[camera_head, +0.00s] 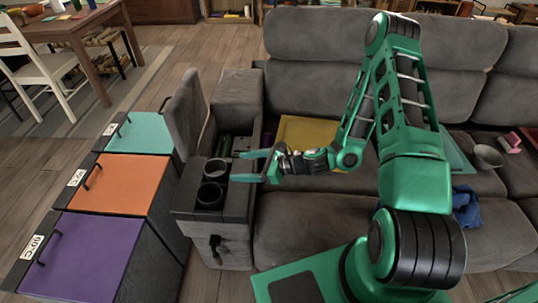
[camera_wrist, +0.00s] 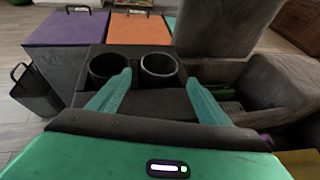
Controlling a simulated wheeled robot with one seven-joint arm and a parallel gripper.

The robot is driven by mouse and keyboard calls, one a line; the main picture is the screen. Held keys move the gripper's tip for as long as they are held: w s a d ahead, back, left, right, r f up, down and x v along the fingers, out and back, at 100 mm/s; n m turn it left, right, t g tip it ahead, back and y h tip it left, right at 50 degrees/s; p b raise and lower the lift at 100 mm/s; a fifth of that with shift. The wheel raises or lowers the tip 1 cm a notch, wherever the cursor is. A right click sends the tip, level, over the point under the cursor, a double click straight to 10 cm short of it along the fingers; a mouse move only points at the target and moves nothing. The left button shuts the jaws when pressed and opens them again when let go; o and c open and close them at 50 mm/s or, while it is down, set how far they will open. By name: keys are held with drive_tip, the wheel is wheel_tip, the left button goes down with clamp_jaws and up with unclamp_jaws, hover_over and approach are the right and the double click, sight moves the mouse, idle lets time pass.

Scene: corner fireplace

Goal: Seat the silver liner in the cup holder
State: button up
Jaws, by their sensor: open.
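The console's two round cup holders show side by side in the wrist view. The silver liner (camera_wrist: 159,65) shows as a bright ring at the right-hand one; it is also in the head view (camera_head: 216,168), in the farther holder. It looks upright and about level with the rim; I cannot tell whether it is fully down. The other cup holder (camera_wrist: 108,67) is dark inside, and it also shows in the head view (camera_head: 209,195). My gripper (camera_head: 243,166) is open and empty, just right of the liner. In the wrist view its fingers (camera_wrist: 158,78) point toward the holders, apart from the liner.
The console lid (camera_head: 186,115) stands raised behind the holders, beside an open storage bin (camera_head: 232,145) with dark green items. Purple (camera_head: 78,258), orange (camera_head: 137,182) and teal (camera_head: 142,133) topped boxes stand left. The grey sofa (camera_head: 310,222) is right.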

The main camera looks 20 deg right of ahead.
drive_tip(key=shift+r, duration=0.1)
drive_tip(key=shift+s+d+r+n, duration=0.15)
drive_tip(key=shift+s+n, duration=0.05)
drive_tip(key=shift+n, duration=0.4)
drive_tip(key=s+d+r+n+g+h, duration=0.25)
drive_tip(key=s+d+r+n, duration=0.2)
drive_tip(key=d, duration=0.25)
drive_tip(key=s+d+r+n+g+h, duration=0.2)
drive_tip(key=s+d+r+n+h, duration=0.15)
drive_tip(key=d+n, duration=0.3)
drive_tip(key=s+d+r+n+g+h, duration=0.2)
drive_tip(key=s+d+r+n, duration=0.25)
drive_tip(key=d, duration=0.25)
drive_tip(key=s+d+r+h, duration=0.1)
drive_tip(key=s+d+r, duration=0.2)
drive_tip(key=s+r, duration=0.1)
drive_tip(key=s+d+r+n+h, duration=0.1)
drive_tip(key=s+d+r, duration=0.2)
drive_tip(key=s+r, duration=0.2)
drive_tip(key=s+d+r+g+h, duration=0.1)
drive_tip(key=s+d+r, duration=0.2)
drive_tip(key=s, duration=0.5)
drive_tip(key=shift+s+d+r, duration=0.25)
drive_tip(key=shift+d+r, duration=0.05)
drive_tip(key=shift+r, duration=0.35)
drive_tip(key=shift+n, duration=0.25)
